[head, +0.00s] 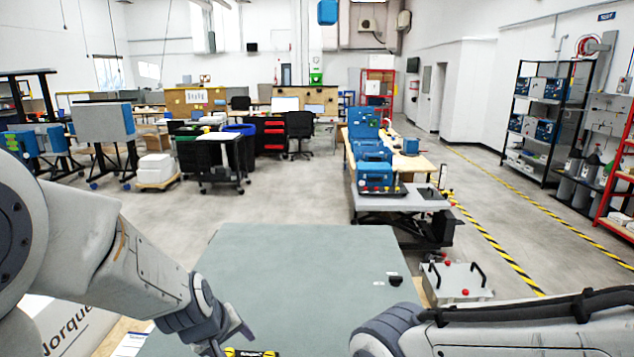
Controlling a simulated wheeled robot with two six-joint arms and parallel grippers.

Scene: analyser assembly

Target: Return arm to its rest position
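My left arm (135,258) comes in from the left and reaches down over the near left part of a grey-green tabletop (305,265). At its end, the dark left gripper (238,332) shows only in part near the bottom edge, and I cannot tell whether its fingers are open or shut. A yellow and black piece (250,352) shows just below it, cut off by the picture's edge; I cannot tell whether they touch. My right arm (520,330) lies across the bottom right, and its gripper is out of the picture.
A small black knob (395,281) sits at the tabletop's right side. Beyond it stand a grey box with handles (455,283) and a lift table (400,202) bearing blue equipment (376,172). Most of the visible tabletop is bare. Open floor (290,200) lies behind it.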

